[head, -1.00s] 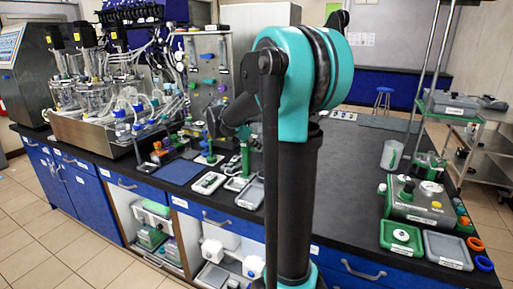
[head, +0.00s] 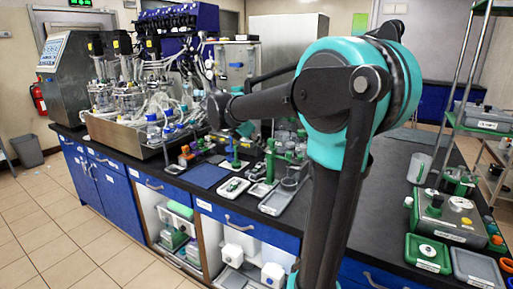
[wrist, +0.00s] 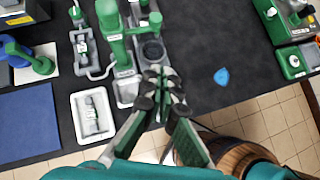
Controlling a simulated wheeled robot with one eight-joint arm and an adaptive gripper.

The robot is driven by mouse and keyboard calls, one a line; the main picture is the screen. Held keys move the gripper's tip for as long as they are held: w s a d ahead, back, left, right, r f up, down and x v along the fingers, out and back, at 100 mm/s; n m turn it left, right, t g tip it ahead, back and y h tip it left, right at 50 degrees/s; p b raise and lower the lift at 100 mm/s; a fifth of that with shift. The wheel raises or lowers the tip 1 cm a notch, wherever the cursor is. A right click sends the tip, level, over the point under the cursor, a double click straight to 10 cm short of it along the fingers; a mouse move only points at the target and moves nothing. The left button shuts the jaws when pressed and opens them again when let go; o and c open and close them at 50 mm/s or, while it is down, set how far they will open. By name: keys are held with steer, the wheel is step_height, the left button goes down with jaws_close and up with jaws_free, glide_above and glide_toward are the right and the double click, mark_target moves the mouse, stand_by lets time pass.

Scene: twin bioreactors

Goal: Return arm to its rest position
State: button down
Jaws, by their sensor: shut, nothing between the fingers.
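My arm's teal and black links stand large in the head view, with the forearm reaching left over the bench. My gripper (wrist: 163,74) shows in the wrist view with its fingers together and nothing between them. It is over the front part of the black bench, beside a green stand (wrist: 118,45) and a dark round cup holder (wrist: 152,50). Whether the fingertips touch anything there I cannot tell. In the head view the fingers cannot be made out among the arm and bench items.
Twin bioreactors (head: 112,85) stand in a metal tray at the back left. A white tray (wrist: 93,132) and a blue mat (wrist: 27,125) lie near the gripper. A green-grey device (head: 446,215) and a clear beaker (head: 419,168) stand at the right. The bench middle is mostly bare.

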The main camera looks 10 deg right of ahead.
steer(key=s+a+f+m+y, duration=0.2)
steer(key=s+f+m+y, duration=0.2)
steer(key=s+f+m, duration=0.7)
steer(key=s+a+f+m+t+y, duration=0.1)
steer(key=s+f+m+y, duration=0.3)
steer(key=s+f+m, duration=0.6)
step_height(320, 180, down, 6)
steer(key=shift+s+a+r+m, duration=0.1)
steer(key=shift+s+a+m, duration=0.3)
steer(key=shift+s+a, duration=0.55)
steer(key=shift+d, duration=0.15)
